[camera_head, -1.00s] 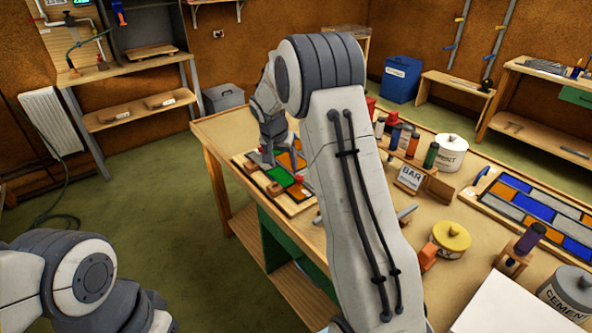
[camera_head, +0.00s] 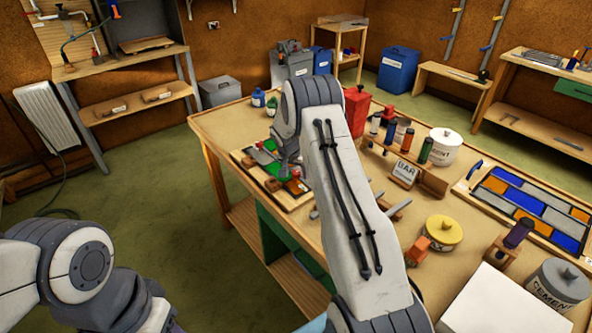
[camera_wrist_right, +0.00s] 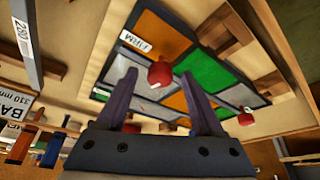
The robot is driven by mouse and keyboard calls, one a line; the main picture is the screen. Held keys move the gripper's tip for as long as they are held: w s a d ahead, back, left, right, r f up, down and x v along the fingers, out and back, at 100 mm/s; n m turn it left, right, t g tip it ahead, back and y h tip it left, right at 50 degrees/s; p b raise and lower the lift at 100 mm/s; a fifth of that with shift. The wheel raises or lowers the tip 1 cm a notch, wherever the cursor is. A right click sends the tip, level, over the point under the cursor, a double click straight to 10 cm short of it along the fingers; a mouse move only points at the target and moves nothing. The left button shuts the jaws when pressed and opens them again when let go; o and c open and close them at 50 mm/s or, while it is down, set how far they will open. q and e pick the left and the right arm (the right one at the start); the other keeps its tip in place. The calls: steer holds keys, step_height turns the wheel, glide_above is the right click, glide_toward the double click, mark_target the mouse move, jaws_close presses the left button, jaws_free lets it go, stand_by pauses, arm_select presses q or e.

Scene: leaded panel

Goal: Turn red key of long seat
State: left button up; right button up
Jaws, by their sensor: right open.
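A small leaded panel (camera_head: 268,160) with green, orange and grey panes lies in a wooden frame at the table's left end. In the right wrist view, a red key (camera_wrist_right: 160,74) stands by the panes, in line with the gap between my right gripper's fingertips (camera_wrist_right: 159,77). I cannot tell whether the fingers touch it. A second red key (camera_wrist_right: 245,116) sits farther right. A label reading "FIRM" (camera_wrist_right: 134,41) lies on the orange pane. My right gripper (camera_head: 290,168) is open over the panel, partly hidden by my arm. My left arm shows at lower left; its gripper is out of frame.
Wooden blocks (camera_wrist_right: 226,42) flank the panel. A "BAR" sign (camera_head: 404,172), several bottles (camera_head: 408,141), a yellow-lidded tin (camera_head: 447,231) and a larger leaded panel (camera_head: 530,210) stand or lie farther right on the table. A red can (camera_head: 357,108) stands behind my right arm.

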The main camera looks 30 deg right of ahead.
jaws_close()
steer(key=shift+n, duration=0.3)
